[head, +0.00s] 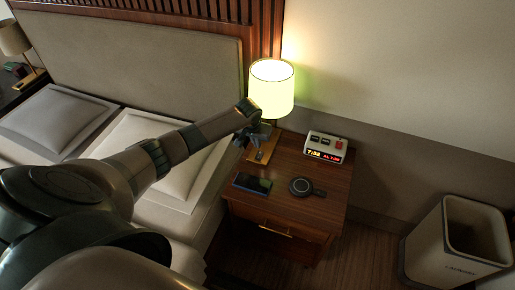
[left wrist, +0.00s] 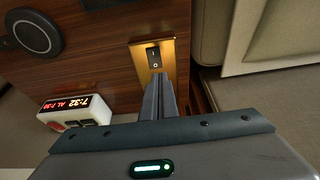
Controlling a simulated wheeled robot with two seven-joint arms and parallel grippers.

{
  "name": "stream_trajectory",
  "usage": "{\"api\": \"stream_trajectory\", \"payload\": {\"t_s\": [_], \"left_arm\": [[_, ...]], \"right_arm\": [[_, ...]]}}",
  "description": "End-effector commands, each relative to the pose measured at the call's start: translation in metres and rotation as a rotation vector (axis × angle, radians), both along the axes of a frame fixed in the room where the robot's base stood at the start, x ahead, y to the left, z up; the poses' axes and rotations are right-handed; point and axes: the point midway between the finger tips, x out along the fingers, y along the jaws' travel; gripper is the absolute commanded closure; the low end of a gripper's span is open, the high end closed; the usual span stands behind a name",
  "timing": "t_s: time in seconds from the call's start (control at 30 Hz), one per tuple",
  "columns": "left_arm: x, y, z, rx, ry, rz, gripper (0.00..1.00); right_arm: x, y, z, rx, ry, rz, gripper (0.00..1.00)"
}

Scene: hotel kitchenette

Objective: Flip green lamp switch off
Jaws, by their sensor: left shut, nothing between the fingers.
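The lamp (head: 271,88) stands lit at the back left of the nightstand, with a glowing yellow-green shade. Its brass base (head: 269,149) is partly hidden behind my left gripper. In the left wrist view the base (left wrist: 142,62) carries a black rocker switch (left wrist: 154,57) with white marks. My left gripper (head: 257,142) is at the lamp base, below the shade. Its fingers (left wrist: 157,82) are shut and empty, with the tips close to the switch's marked end. I cannot tell whether they touch it. My right gripper is in neither view.
The nightstand (head: 325,207) also holds a white alarm clock (head: 326,146), a dark phone (head: 252,183) and a round black charger (head: 302,186). The bed with cushions (head: 60,120) is to the left. A pale bin (head: 425,250) stands on the floor at right.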

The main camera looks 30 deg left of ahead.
Motion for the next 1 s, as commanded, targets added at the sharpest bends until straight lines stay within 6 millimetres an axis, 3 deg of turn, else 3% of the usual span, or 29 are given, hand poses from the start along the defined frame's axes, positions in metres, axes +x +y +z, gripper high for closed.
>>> {"api": "stream_trajectory", "payload": {"t_s": [0.33, 1.0], "left_arm": [[0.005, 0.002, -0.037, 0.000, 0.001, 0.001, 1.00], [0.007, 0.002, -0.045, 0.000, 0.000, 0.000, 1.00]], "right_arm": [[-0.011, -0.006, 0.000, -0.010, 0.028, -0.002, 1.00], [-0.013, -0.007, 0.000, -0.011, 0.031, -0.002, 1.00]]}}
